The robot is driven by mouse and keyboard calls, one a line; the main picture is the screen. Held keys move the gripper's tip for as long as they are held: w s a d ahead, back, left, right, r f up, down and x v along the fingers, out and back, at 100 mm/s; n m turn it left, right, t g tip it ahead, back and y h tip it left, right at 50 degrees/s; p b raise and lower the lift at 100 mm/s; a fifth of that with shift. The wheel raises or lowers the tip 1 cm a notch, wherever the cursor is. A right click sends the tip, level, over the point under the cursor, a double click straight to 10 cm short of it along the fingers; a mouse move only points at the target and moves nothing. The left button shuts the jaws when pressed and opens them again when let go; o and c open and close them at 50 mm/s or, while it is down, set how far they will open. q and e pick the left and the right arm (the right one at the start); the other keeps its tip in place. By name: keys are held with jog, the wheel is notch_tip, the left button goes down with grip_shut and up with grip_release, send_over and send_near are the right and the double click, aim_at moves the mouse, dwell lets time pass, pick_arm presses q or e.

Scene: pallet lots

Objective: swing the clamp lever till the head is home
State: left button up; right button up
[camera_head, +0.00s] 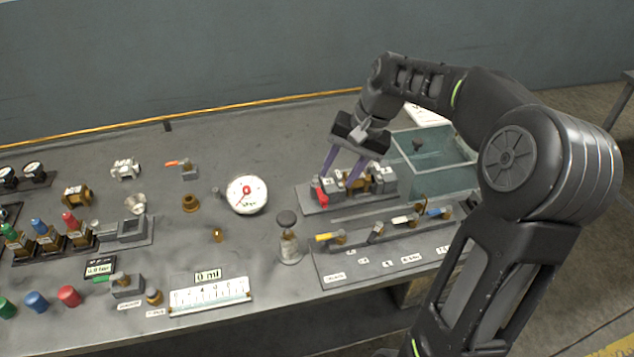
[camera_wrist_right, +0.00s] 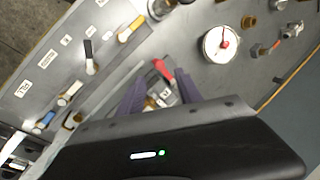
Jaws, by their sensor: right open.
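The clamp fixture (camera_head: 310,203) is a grey base with metal blocks and brass-coloured parts, right of centre on the bench. A red lever (camera_head: 321,195) stands at its left end, and also shows in the right wrist view (camera_wrist_right: 162,70). My right gripper (camera_head: 339,178) is above the fixture with its two purple fingers apart, pointing down. In the right wrist view, the red lever lies ahead of the gap between the fingers (camera_wrist_right: 160,88); contact cannot be told. The fingers partly hide the clamp's middle, so the head's position is unclear. My left gripper is out of view.
A panel (camera_head: 334,270) with several coloured handles lies in front of the fixture. A round gauge (camera_head: 247,194) and a capped bottle (camera_head: 289,245) stand to its left. A clear-walled bin (camera_head: 440,180) is behind right. Small fittings crowd the bench's left side.

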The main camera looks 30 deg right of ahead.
aim_at(326, 197)
jog(key=shift+p+x, duration=0.5)
jog(key=shift+x, duration=3.35)
jog(key=shift+s, duration=0.1)
jog(key=shift+c, duration=0.3)
grip_shut()
jog(key=shift+f, duration=0.1)
